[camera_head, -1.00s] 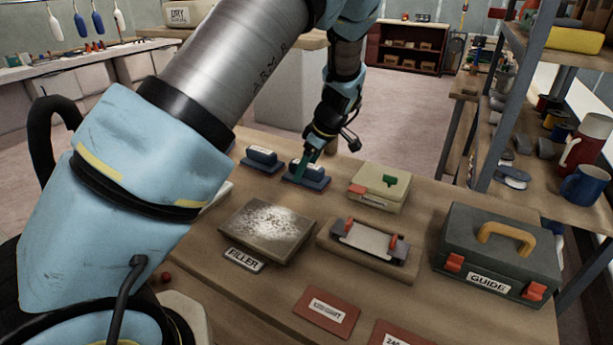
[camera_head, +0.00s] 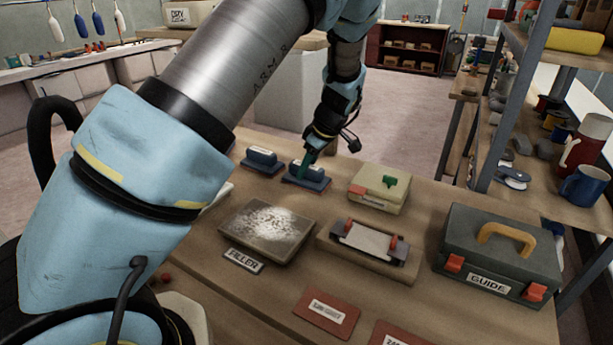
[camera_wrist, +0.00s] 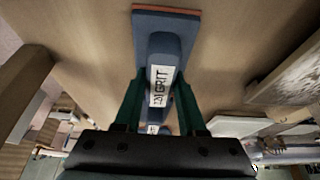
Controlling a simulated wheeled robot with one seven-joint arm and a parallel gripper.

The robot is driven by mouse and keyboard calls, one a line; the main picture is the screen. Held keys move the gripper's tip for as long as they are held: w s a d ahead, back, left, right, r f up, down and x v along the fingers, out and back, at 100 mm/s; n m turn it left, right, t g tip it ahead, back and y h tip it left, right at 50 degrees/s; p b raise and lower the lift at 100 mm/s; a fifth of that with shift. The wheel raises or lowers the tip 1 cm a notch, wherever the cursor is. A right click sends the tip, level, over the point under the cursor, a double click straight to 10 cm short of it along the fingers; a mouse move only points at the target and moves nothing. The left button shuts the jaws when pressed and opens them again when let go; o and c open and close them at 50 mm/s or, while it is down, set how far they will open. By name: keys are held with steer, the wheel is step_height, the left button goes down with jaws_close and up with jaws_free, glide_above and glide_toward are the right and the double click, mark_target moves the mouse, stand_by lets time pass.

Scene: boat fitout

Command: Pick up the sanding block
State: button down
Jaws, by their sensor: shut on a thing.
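A blue sanding block (camera_head: 309,172) with a raised handle and a white label stands near the far edge of the workbench. In the wrist view the sanding block (camera_wrist: 160,45) lies between the green fingers, and its label reads partly "GRIT". My gripper (camera_head: 308,160) reaches down from above, and its fingers (camera_wrist: 158,98) are shut on the block's handle. Whether the block's base touches the bench or is slightly above it, I cannot tell. A second, similar blue block (camera_head: 262,159) stands just to the left.
A cream box (camera_head: 378,188) is close to the right. A dusty board (camera_head: 265,232), a clamped tray (camera_head: 369,247) and a dark green case (camera_head: 500,252) stand nearer. Red cards (camera_head: 328,313) lie at the front. A shelf rack (camera_head: 515,110) rises at the right.

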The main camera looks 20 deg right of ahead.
steer(key=shift+r, duration=0.15)
step_height(320, 180, up, 7)
steer(key=shift+f+b, duration=0.2)
steer(key=shift+b, duration=0.9)
steer(key=s+a+b, duration=0.1)
steer(key=s+a, duration=0.2)
steer(key=a, duration=0.1)
steer(key=s+a+b, duration=0.1)
steer(key=s+a, duration=0.3)
steer(key=a, duration=0.1)
steer(key=s+a+b, duration=0.2)
steer(key=s+a, duration=0.2)
steer(key=a, duration=0.1)
steer(key=shift+s+r, duration=0.15)
steer(key=shift+r, duration=0.1)
steer(key=c, duration=1.1)
jaws_free()
jaws_close()
